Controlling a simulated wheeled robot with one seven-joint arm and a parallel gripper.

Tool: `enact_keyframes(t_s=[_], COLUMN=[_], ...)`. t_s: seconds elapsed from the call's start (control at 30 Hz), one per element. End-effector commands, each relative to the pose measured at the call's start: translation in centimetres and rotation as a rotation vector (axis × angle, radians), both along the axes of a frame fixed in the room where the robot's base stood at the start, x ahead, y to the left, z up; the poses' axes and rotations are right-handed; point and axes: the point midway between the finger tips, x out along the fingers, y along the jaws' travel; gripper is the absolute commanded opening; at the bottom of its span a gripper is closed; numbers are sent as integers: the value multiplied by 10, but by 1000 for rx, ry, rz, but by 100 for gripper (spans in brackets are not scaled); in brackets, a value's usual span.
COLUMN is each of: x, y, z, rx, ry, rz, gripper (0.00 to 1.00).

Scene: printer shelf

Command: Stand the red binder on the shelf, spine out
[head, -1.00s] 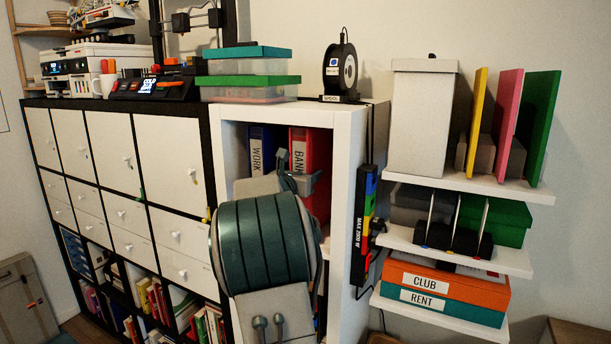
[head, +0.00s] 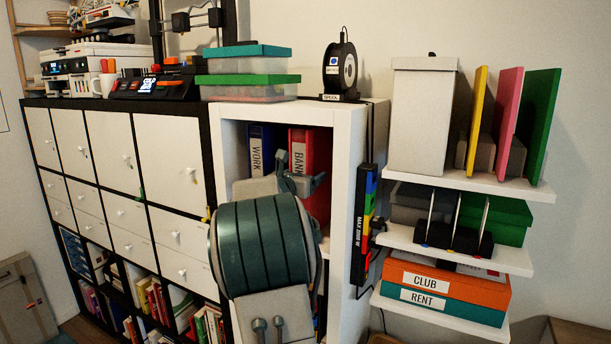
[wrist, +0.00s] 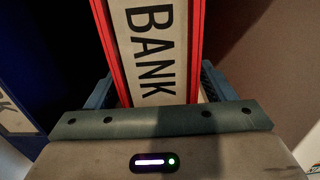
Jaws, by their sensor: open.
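The red binder (head: 318,152), labelled BANK, stands upright in the top compartment of the white shelf (head: 345,190). Its labelled spine faces out, and its lower part is hidden behind my arm in the head view. In the wrist view the red binder (wrist: 155,45) fills the middle, with its white label towards me. My gripper (wrist: 156,88) is open, with one blue-grey finger on each side of the spine. I cannot tell whether the fingers touch it. My gripper also shows in front of the binder in the head view (head: 300,180).
A blue binder (head: 262,150) labelled WORK stands left of the red one, with a gap between. The shelf's right side wall stands right of the red binder. A power strip (head: 364,225) hangs outside that wall. Plastic boxes (head: 248,82) and a filament spool (head: 340,68) sit on top.

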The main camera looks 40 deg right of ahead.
Motion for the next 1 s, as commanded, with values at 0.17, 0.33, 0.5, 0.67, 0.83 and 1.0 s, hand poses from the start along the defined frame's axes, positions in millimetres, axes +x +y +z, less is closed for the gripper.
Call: enact_keyframes(t_s=[0.17,0.33,0.5,0.67,0.83,1.0], x=[-8,-23,-38,-47,-52,-52], y=[22,58,92,114,124,125], z=[-1,-1,1,1,2,3], rx=[-1,-1,-3,-4,-3,-4], ry=[-3,-5,-6,-4,-5,-4], rz=[4,5,3,2,0,-1], gripper=[76,76,76,76,76,76])
